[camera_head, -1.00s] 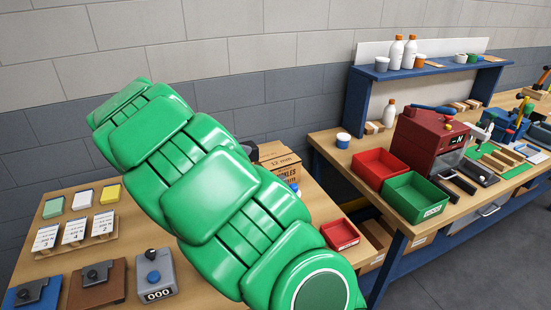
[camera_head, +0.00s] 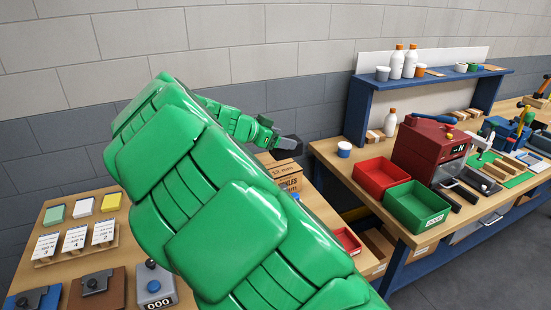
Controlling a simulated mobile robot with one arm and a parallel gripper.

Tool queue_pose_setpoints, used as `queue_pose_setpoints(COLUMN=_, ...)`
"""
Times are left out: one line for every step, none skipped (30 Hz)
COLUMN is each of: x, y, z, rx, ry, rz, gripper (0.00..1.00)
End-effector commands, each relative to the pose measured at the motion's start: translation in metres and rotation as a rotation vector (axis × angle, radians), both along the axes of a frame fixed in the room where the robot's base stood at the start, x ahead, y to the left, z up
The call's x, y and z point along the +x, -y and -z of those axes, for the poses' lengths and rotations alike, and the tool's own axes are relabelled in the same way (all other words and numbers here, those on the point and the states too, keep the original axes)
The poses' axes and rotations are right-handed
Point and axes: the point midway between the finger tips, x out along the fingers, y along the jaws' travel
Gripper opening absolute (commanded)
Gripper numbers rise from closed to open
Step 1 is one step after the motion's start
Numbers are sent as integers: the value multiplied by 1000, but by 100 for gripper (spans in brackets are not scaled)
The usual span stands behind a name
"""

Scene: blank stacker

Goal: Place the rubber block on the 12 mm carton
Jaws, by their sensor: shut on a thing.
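My gripper (camera_head: 281,141) is at the far end of my arm, above and behind the carton in the picture. It is shut on a dark grey piece (camera_head: 290,148), which looks like the rubber block. The piece appears above the carton and apart from its top. The fingers are too small and dark to make out singly.
A small red bin (camera_head: 347,240) is right of the carton. On the near bench's left are coloured pads, a card rack (camera_head: 75,243) and a counter box (camera_head: 156,284). The right bench holds red and green bins (camera_head: 418,205) and a red machine (camera_head: 430,150).

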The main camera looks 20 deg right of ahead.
Motion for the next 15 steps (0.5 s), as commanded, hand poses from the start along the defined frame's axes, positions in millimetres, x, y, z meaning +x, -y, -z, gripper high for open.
queue_pose_setpoints(x=6, y=2, z=4, rx=1, ry=-2, rz=0, gripper=0)
queue_pose_setpoints(x=9, y=3, z=7, rx=1, ry=-3, rz=1, gripper=0)
queue_pose_setpoints(x=14, y=4, z=9, rx=1, ry=-4, rz=2, gripper=0)
queue_pose_setpoints(x=17, y=5, z=10, rx=1, ry=-4, rz=2, gripper=0)
queue_pose_setpoints(x=21, y=6, z=11, rx=1, ry=-3, rz=1, gripper=0)
queue_pose_setpoints(x=25, y=7, z=13, rx=2, ry=-1, rz=2, gripper=0)
queue_pose_setpoints(x=28, y=8, z=14, rx=2, ry=0, rz=2, gripper=0)
queue_pose_setpoints(x=32, y=8, z=15, rx=2, ry=0, rz=1, gripper=0)
queue_pose_setpoints(x=36, y=9, z=17, rx=1, ry=-1, rz=1, gripper=0)
queue_pose_setpoints(x=39, y=10, z=19, rx=1, ry=-2, rz=1, gripper=0)
queue_pose_setpoints(x=43, y=11, z=21, rx=2, ry=-2, rz=1, gripper=0)
queue_pose_setpoints(x=47, y=12, z=24, rx=1, ry=-4, rz=2, gripper=0)
queue_pose_setpoints(x=50, y=13, z=25, rx=0, ry=-3, rz=2, gripper=0)
queue_pose_setpoints(x=53, y=14, z=26, rx=1, ry=-3, rz=1, gripper=0)
queue_pose_setpoints(x=58, y=15, z=28, rx=1, ry=-2, rz=0, gripper=0)
